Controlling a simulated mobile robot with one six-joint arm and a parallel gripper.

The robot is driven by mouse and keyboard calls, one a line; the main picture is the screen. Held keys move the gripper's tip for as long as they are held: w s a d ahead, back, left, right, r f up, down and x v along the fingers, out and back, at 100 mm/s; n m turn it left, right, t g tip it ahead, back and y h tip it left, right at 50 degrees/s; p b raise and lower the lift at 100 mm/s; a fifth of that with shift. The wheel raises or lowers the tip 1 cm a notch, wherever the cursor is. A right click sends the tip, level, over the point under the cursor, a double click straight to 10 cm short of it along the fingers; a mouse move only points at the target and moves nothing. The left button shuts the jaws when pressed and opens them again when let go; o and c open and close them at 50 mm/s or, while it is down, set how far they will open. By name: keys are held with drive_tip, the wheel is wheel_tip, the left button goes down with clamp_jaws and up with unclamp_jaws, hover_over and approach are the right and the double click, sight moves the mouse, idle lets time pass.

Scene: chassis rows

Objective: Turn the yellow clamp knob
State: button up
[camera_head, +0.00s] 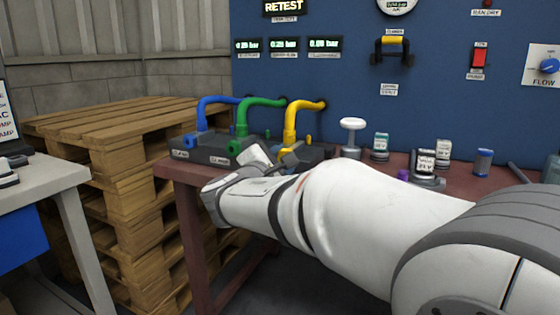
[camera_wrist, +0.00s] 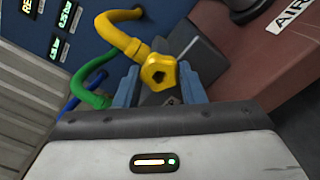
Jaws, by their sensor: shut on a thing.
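The yellow clamp knob (camera_wrist: 159,71) is a lobed knob with a dark hole in its centre. In the wrist view it sits between the two blue fingers of my gripper (camera_wrist: 160,84), which is shut on it. The yellow hose (camera_wrist: 124,36) runs just behind the knob. In the head view my gripper (camera_head: 288,157) is at the right end of the dark clamp block (camera_head: 205,150), below the yellow hose (camera_head: 291,121). My wrist hides part of the block there, and I cannot make out the grip itself in that view.
Blue (camera_head: 202,110) and green hoses (camera_head: 242,121) stand left of the yellow one. A white-topped knob (camera_head: 352,128) and several small jars stand to the right on the red bench (camera_head: 185,172). A blue panel (camera_head: 330,75) rises behind. Pallets (camera_head: 110,150) stand at left.

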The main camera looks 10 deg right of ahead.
drive_tip(key=shift+f+m, duration=0.2)
drive_tip(key=shift+m, duration=1.8)
drive_tip(key=o, duration=1)
drive_tip(key=shift+r, duration=0.15)
drive_tip(key=p+v, duration=0.2)
drive_tip(key=v, duration=0.6)
drive_tip(key=shift+d, duration=0.1)
